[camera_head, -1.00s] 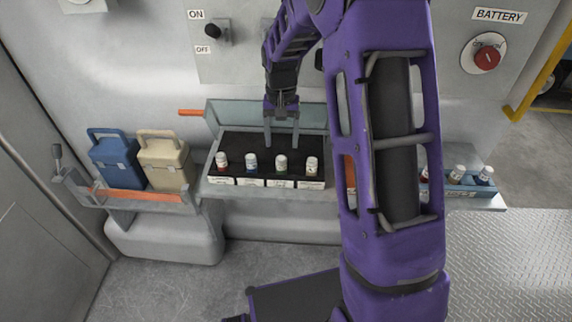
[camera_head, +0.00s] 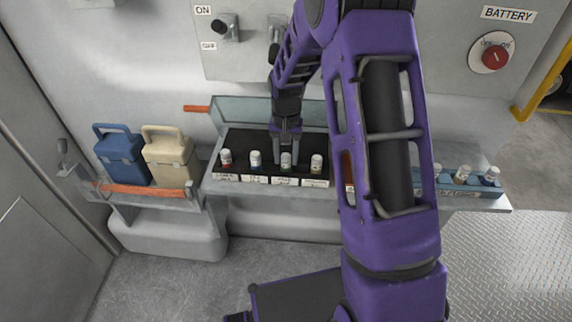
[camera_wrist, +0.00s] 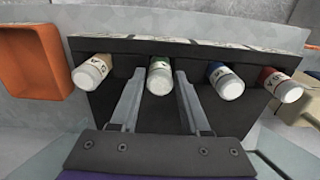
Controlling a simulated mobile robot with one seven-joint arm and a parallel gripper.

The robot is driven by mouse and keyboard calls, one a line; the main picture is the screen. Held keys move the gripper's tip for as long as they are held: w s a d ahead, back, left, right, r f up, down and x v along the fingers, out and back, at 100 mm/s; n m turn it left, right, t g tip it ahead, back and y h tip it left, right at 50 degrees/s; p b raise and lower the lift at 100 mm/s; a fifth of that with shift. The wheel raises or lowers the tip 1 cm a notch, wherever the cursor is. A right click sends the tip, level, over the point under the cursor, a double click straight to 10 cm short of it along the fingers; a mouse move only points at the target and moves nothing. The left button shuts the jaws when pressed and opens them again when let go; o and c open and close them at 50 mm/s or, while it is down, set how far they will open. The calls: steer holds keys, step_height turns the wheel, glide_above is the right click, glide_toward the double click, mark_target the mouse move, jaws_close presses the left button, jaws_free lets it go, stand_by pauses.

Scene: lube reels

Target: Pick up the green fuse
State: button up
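The green fuse (camera_wrist: 160,77) is a white-capped cylinder with a green band, in the black rack (camera_wrist: 235,118). It stands in a row between a tan fuse (camera_wrist: 90,72) and a blue fuse (camera_wrist: 226,82); a red fuse (camera_wrist: 281,85) is at the right end in the wrist view. The green fuse also shows in the head view (camera_head: 286,161). My gripper (camera_wrist: 160,80) is around the green fuse, one finger on each side, apparently touching it. The fuse is still seated in the rack. Its lower end is hidden.
A blue case (camera_head: 120,158) and a cream case (camera_head: 168,160) stand left of the rack. A blue tray (camera_head: 450,186) with several more fuses is to the right, partly behind my arm. The wall panel with switches (camera_head: 228,27) rises behind.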

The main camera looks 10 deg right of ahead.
jaws_close()
steer(key=shift+r, duration=0.15)
